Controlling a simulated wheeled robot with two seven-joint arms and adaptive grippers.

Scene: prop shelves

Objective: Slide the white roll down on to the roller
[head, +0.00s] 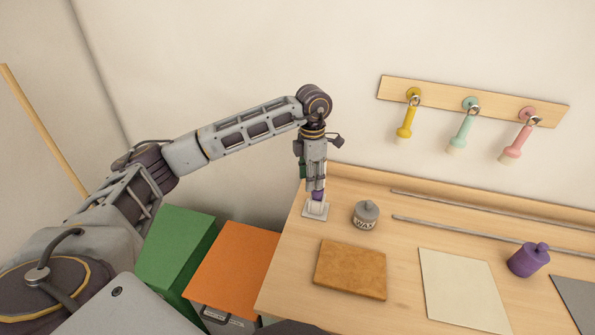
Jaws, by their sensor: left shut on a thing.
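The white roll (316,205) is small and upright at the table's back left corner, directly under my left gripper (317,197). My left gripper points straight down and is shut on the roll's upper part. A pale grey square plate (306,213) lies on the table around the foot of the roll. I cannot make out the roller itself; the roll and fingers hide what stands on the plate. I cannot tell if the roll touches the plate. My right gripper is not in view.
A grey lidded pot (366,215) stands close right of the plate. A brown board (350,270), cream sheet (462,290) and purple pot (528,260) are further off. Metal rods (480,238) lie behind. Green (175,250) and orange (235,265) boxes stand left of the table.

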